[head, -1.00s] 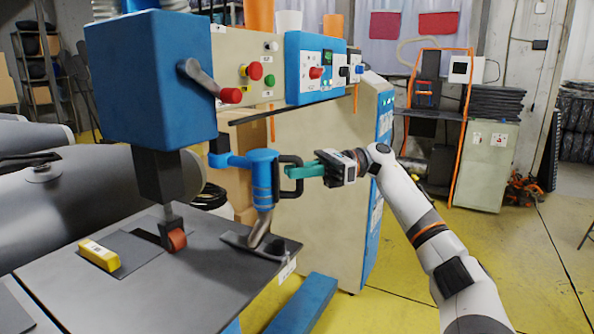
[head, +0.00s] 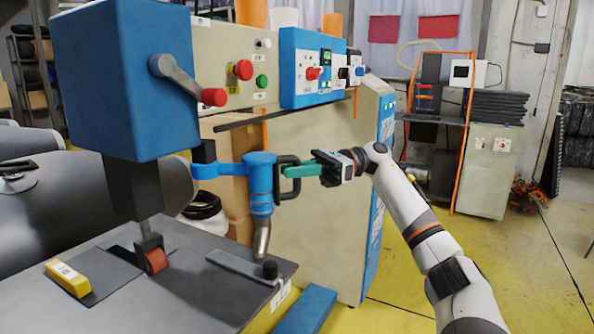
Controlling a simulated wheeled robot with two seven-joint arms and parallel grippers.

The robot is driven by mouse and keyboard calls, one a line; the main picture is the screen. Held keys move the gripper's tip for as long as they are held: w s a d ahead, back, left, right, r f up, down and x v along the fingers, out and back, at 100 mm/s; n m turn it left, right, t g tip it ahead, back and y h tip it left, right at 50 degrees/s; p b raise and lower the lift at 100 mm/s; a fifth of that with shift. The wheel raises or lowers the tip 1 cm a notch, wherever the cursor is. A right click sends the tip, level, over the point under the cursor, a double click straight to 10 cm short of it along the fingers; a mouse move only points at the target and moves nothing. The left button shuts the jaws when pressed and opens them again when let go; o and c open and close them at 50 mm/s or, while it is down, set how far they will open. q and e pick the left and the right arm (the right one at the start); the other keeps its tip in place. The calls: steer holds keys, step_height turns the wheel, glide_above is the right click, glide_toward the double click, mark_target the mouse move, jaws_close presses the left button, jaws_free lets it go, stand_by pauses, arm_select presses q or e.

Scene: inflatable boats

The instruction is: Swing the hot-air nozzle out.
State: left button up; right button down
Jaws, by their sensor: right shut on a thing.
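The hot-air nozzle unit has a blue upright body (head: 261,185) with a bent metal nozzle tip (head: 262,238) below and a black loop handle (head: 289,178) on its right side. A blue swing arm (head: 226,171) joins it to the machine's blue head (head: 135,75). The nozzle tip is above the right end of the dark worktable (head: 190,300), away from the orange roller (head: 155,260). My right gripper (head: 296,171) has its teal fingers shut on the black handle, coming from the right. My left gripper is not in view.
A lever with a red knob (head: 214,97) sticks out of the machine head. A yellow block (head: 68,278) lies on the table at left. A flat grey bar (head: 243,267) with a black knob lies under the nozzle. A beige cabinet (head: 315,210) stands behind. Yellow floor is open at right.

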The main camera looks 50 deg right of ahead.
steer(key=c, duration=1.8)
jaws_free()
steer(key=shift+d, duration=0.1)
steer(key=o, duration=0.4)
steer(key=shift+w, duration=0.15)
